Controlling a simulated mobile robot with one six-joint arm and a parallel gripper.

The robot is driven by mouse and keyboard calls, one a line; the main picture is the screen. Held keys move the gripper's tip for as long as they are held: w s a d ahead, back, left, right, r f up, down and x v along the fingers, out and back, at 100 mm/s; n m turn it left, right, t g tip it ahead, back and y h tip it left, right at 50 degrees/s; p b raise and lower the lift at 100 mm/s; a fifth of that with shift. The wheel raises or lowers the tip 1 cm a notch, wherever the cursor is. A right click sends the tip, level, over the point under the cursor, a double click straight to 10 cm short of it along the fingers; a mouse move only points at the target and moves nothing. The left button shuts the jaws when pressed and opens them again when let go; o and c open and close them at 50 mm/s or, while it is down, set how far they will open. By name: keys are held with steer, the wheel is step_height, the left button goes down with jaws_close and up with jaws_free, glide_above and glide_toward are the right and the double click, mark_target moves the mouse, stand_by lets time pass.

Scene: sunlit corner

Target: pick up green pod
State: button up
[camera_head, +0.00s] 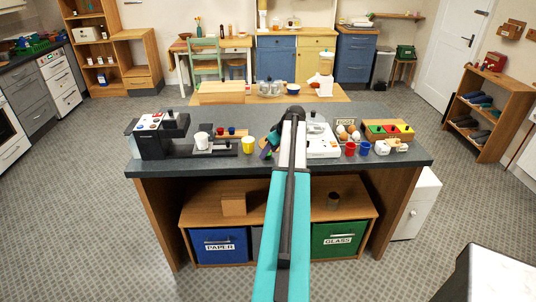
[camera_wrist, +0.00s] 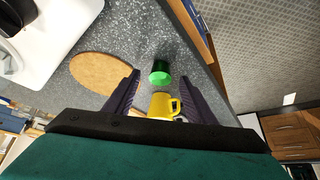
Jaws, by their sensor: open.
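In the wrist view the green pod (camera_wrist: 160,75), a small green cup shape, is on the grey counter near the counter's edge. It lies ahead of my gripper (camera_wrist: 160,82), roughly centred between the two dark fingers, which are spread apart. I cannot tell how far ahead it is. Nothing is held. In the head view my gripper (camera_head: 268,148) is over the counter, mostly behind my arm. The pod cannot be made out there.
A yellow mug (camera_wrist: 163,107) shows between the fingers, close to the pod; it also shows in the head view (camera_head: 248,145). A round wooden board (camera_wrist: 103,70) lies left of the pod. A coffee machine (camera_head: 163,135) and a white scale-like appliance (camera_head: 322,145) flank my gripper.

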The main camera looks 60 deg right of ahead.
steer(key=shift+w+f, duration=0.2)
steer(key=shift+f, duration=0.15)
stand_by(0.3)
steer(key=c, duration=1.1)
